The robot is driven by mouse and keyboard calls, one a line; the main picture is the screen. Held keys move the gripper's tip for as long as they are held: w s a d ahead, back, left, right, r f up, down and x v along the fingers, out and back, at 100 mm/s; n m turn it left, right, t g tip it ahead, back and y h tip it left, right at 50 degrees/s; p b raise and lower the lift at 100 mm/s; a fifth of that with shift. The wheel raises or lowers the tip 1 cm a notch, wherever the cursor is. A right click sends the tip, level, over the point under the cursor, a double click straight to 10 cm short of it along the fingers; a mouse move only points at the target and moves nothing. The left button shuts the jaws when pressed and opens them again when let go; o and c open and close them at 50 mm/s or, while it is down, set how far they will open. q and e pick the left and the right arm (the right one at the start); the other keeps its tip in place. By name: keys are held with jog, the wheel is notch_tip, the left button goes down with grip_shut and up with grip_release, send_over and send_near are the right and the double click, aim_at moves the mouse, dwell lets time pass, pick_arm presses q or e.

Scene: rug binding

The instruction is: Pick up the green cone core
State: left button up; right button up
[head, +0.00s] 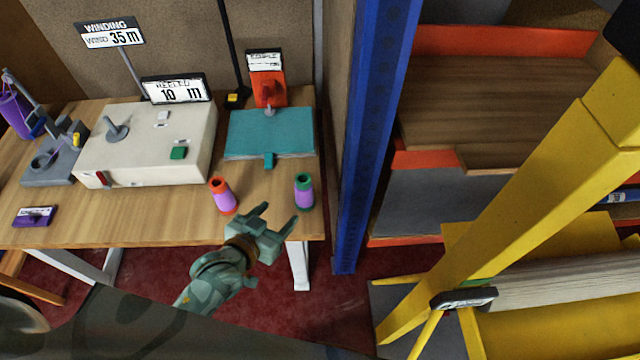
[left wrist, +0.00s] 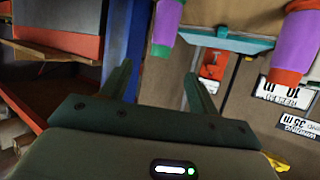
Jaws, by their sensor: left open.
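The green cone core (head: 303,191), with a green rim and purple body, stands upright near the right front corner of the wooden table (head: 270,222). A similar orange and purple cone core (head: 223,196) stands to its left. My left gripper (head: 280,218) is open and empty, at the table's front edge, just below and left of the green cone core in the head view. In the left wrist view, the gripper's open fingers (left wrist: 160,84) point toward a purple cone (left wrist: 164,26), cut off by the top edge. The orange-rimmed cone core (left wrist: 294,45) shows at right. My right gripper is not in view.
A teal plate (head: 268,130) with an orange device (head: 270,88) lies behind the cores. A pale winding machine (head: 150,150) stands left. A blue post (head: 372,130) rises close right of the table. Yellow beams (head: 530,190) and shelves stand beyond it.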

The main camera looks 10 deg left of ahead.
pick_arm(q)
jog(key=b, duration=0.3)
send_near(306, 180)
jog(key=w+f, duration=0.1)
jog(key=w+d+f, duration=0.1)
jog(key=w, duration=0.1)
jog(key=shift+w+d+f, duration=0.1)
jog(key=shift+d+f, duration=0.1)
jog(key=shift+f, duration=0.05)
jog(key=shift+w+f, duration=0.1)
jog(key=shift+w, duration=0.4)
jog(key=b+x, duration=0.1)
jog(key=x, duration=0.1)
jog(key=b+x, duration=0.1)
jog(key=x, duration=0.2)
jog(key=shift+w+a+r, duration=0.15)
jog(key=shift+w+r, duration=0.05)
jog(key=shift+s+r, duration=0.1)
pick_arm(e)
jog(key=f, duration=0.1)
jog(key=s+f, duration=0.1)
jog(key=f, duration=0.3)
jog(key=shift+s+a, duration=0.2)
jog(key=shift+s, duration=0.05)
pick_arm(q)
jog(key=c, duration=1.1)
